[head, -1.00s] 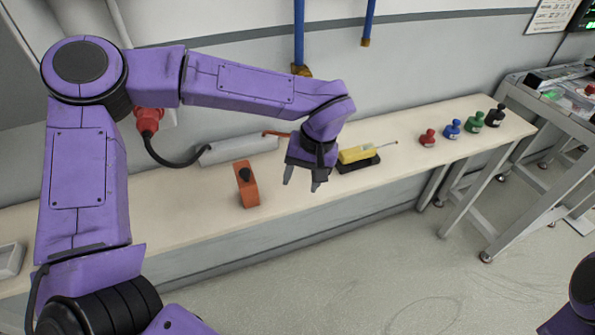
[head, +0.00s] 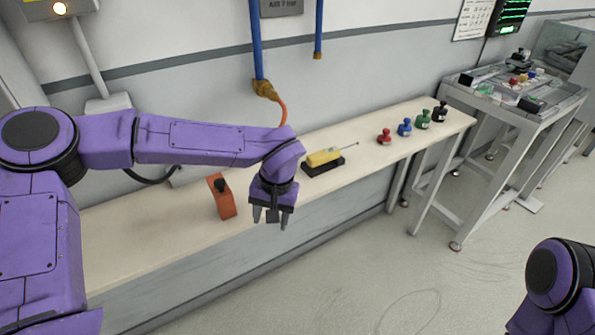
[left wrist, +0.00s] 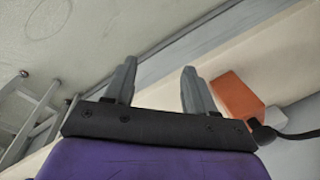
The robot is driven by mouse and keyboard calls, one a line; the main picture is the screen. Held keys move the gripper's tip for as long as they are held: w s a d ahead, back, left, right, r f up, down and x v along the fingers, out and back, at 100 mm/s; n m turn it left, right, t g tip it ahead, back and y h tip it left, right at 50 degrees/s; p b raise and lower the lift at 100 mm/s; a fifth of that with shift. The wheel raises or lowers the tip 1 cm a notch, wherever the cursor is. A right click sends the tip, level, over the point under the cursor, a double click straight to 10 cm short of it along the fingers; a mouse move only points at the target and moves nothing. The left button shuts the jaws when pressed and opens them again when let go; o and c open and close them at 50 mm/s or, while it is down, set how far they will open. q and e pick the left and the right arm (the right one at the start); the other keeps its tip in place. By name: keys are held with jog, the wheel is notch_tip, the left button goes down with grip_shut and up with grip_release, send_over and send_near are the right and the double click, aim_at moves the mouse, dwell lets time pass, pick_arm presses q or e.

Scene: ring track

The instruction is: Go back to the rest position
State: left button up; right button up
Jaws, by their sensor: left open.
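My left arm reaches in from the left in the head view. My left gripper (head: 270,216) points down near the front edge of the wall bench (head: 130,245). Its two fingers are apart with nothing between them, and they also show in the left wrist view (left wrist: 158,88). An orange block with a black knob (head: 222,197) is on the bench just left of the gripper, apart from it. In the left wrist view the orange block (left wrist: 238,95) is beside the right finger. Part of my right arm shows at the lower right of the head view; its gripper is out of frame.
A yellow tool on a black base (head: 323,160) is on the bench right of my left gripper. Red (head: 384,137), blue, green and black knobbed pieces stand farther right. A metal-framed table (head: 515,90) holds several parts. The floor (head: 400,265) in front is clear.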

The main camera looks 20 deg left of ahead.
pick_arm(q)
jog(key=s+a+f+n+t+y, duration=0.2)
jog(key=s+a+f, duration=0.15)
jog(key=f, duration=0.65)
jog(key=s+a+f+n+t+y, duration=0.1)
jog(key=s+a+f+y, duration=0.3)
jog(key=f, duration=0.6)
jog(key=s+a+f+n+h, duration=0.1)
jog(key=s+f+h, duration=0.1)
jog(key=s, duration=0.7)
jog(key=s+a+f+n+h, duration=0.1)
jog(key=s+f+h, duration=0.1)
jog(key=s+f, duration=0.3)
jog(key=s, duration=0.4)
jog(key=shift+f, duration=0.15)
